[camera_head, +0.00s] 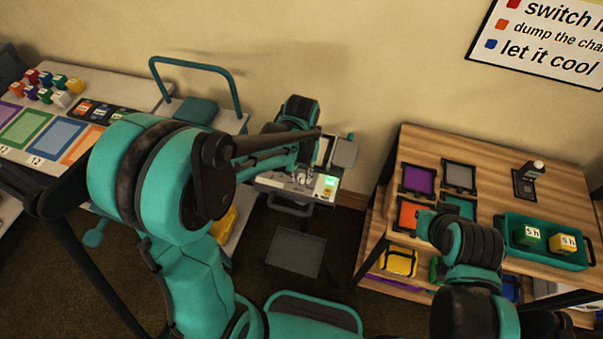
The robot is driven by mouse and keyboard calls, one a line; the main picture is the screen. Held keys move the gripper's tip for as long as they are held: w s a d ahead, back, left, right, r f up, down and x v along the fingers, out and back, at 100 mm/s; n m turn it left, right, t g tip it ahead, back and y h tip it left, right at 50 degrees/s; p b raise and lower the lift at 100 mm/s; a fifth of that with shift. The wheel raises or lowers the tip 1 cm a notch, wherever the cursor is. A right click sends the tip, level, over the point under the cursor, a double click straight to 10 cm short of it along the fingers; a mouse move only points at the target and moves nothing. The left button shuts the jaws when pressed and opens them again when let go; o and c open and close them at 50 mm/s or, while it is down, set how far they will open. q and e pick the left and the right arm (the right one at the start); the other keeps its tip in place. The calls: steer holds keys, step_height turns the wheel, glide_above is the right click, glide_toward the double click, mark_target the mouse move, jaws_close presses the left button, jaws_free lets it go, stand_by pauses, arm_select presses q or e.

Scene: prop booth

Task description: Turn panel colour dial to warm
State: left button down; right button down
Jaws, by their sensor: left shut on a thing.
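The panel (268,184) is a pale unit with a green-lit display (330,182), low against the wall at the centre. My left arm reaches across to it, and my left gripper (302,176) is at the panel's top face, just left of the display. The gripper is shut on what appears to be the colour dial. The dial itself is hidden by the fingers, and its setting cannot be read. My right arm is at the lower right, over the front of the wooden table; its gripper does not show.
The wooden table (550,180) at right holds coloured square frames, a black stand (525,182) and a teal tray (512,244) with two marked cubes. A white table at left holds coloured cubes and mats. A grey square plate (296,252) lies below the panel.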

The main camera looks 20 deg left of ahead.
mark_target(301, 177)
arm_select(q)
steer(key=m, duration=0.5)
steer(key=shift+b, duration=0.35)
steer(key=m, duration=0.5)
steer(key=shift+m, duration=0.4)
steer(key=c, duration=1.3)
jaws_free()
step_height(301, 177, up, 12)
